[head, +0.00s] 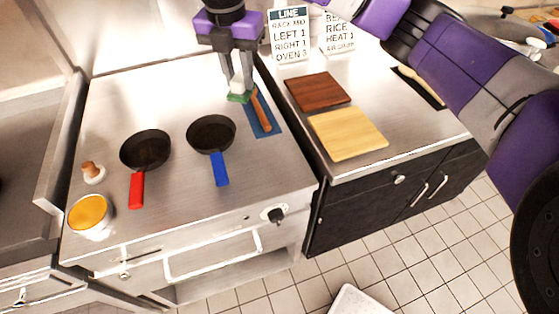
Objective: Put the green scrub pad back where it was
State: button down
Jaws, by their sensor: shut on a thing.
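The green scrub pad (239,97) is between the fingers of my gripper (238,90), at the back right of the steel stovetop. My gripper points down and is shut on the pad. The pad is just left of a blue mat (264,129), on which a brown wooden-handled tool (261,108) lies. I cannot tell whether the pad touches the steel or hangs a little above it. The gripper hides part of the pad and the far end of the tool.
A black pan with a blue handle (211,134) and one with a red handle (146,150) stand in front and left. A yellow-filled container (89,214) is front left. Dark (318,92) and light (347,134) boards lie on the right counter. Sign cards (289,36) stand behind.

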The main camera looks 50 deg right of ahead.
jog(key=s+d+n, duration=0.3)
jog(key=s+n, duration=0.4)
jog(key=s, duration=0.1)
jog(key=shift+t+y, duration=0.3)
jog(key=shift+t, duration=0.1)
notch_tip(320, 180, down, 19)
jog(key=shift+w+d+f+b, duration=0.15)
jog(key=shift+f+b, duration=0.05)
jog(key=shift+b, duration=0.5)
jog(key=shift+f, duration=0.2)
jog(key=c, duration=1.2)
grip_release()
jog(key=shift+o, duration=0.2)
jog(key=shift+r, duration=0.15)
